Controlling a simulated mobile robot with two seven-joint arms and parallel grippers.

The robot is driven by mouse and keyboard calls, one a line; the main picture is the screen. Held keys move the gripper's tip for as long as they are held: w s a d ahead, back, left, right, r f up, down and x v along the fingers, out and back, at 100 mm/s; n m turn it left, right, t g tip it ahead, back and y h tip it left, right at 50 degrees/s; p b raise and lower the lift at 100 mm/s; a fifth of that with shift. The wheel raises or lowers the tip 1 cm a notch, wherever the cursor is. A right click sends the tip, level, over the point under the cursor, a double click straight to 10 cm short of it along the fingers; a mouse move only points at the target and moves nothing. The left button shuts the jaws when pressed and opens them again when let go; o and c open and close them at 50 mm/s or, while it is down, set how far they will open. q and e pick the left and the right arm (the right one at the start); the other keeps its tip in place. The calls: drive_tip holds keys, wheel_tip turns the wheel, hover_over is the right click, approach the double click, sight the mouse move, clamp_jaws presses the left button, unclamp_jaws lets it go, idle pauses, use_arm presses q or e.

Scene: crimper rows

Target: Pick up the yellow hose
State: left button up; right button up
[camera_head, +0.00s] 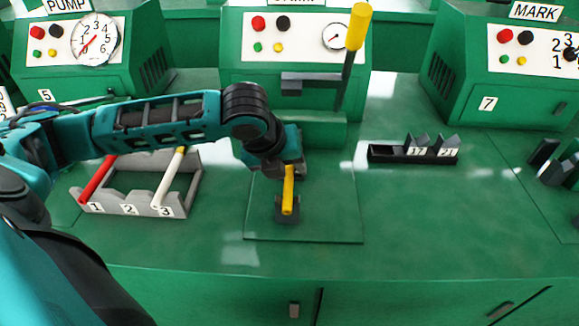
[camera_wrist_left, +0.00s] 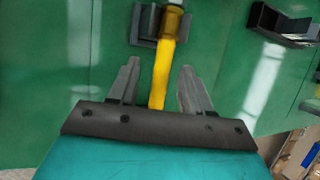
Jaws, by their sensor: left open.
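The yellow hose (camera_head: 288,192) stands out of a small dark holder (camera_head: 287,217) on the green bench, in front of the middle machine. In the left wrist view the hose (camera_wrist_left: 162,75) runs from its brownish end in the holder (camera_wrist_left: 145,24) back between my fingers. My left gripper (camera_wrist_left: 155,82) is open, with one finger on each side of the hose and a gap visible on both sides. In the head view the left gripper (camera_head: 283,172) is over the hose and hides its upper part. Part of my right gripper (camera_head: 555,165) shows at the right edge; its fingers are apart.
A grey rack (camera_head: 130,208) numbered 1, 2, 3 holds a red and a white hose left of my left gripper. A black tray (camera_head: 385,154) with dies marked 17 and 21 lies to the right. The middle machine's yellow-handled lever (camera_head: 357,28) rises behind. The front bench is clear.

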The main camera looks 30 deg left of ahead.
use_arm(q)
clamp_jaws()
idle(0.5)
